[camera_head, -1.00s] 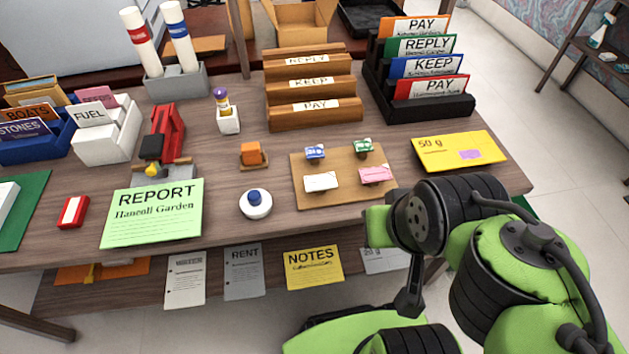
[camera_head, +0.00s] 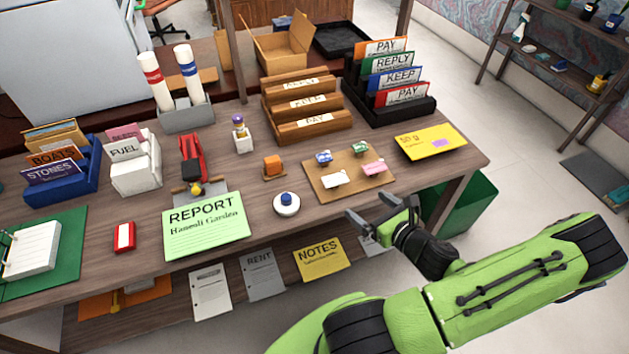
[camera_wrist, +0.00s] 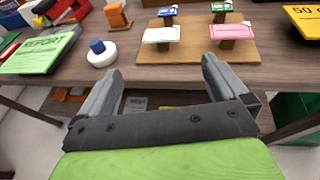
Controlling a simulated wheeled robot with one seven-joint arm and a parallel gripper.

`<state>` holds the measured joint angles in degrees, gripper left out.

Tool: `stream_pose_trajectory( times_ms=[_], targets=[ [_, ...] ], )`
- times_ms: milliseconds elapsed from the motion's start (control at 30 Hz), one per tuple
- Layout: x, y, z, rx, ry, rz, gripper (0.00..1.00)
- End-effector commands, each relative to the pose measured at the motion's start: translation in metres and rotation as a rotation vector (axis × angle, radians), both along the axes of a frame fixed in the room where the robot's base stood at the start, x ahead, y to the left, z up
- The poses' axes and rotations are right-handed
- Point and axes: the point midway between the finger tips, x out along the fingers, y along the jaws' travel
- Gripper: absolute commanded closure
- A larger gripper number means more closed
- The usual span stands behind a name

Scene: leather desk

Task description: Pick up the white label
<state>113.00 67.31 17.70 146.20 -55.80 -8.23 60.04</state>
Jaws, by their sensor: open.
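The white label (camera_head: 335,179) lies on a small support at the front left of the tan wooden board (camera_head: 318,192) on the desk. It also shows in the wrist view (camera_wrist: 161,35), with the board (camera_wrist: 252,56) around it. A pink label (camera_head: 374,167) sits to its right, and blue (camera_head: 324,157) and green (camera_head: 360,147) ones stand behind. My gripper (camera_head: 372,209) is open and empty, in front of the board and apart from the label. In the wrist view both fingers (camera_wrist: 160,78) point toward the board, with the white label beyond the gap.
A white round stamp with a blue knob (camera_head: 286,204) stands left of the board, and an orange block (camera_head: 273,165) is behind it. A yellow envelope (camera_head: 430,142) lies to the right. The green report (camera_head: 206,224) lies farther left. The desk's front edge is close to my gripper.

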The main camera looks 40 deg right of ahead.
Motion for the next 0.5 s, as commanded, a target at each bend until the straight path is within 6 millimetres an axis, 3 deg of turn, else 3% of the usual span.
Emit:
stream_pose_trajectory(
  times_ms=[133, 367, 500],
  targets=[
    [0.025, -0.001, -0.016, -0.002, -0.003, 0.006, 0.00],
    [0.048, -0.004, -0.025, -0.006, 0.003, 0.005, 0.00],
    [0.078, -0.005, -0.028, -0.001, -0.003, 0.008, 0.00]
  ],
)
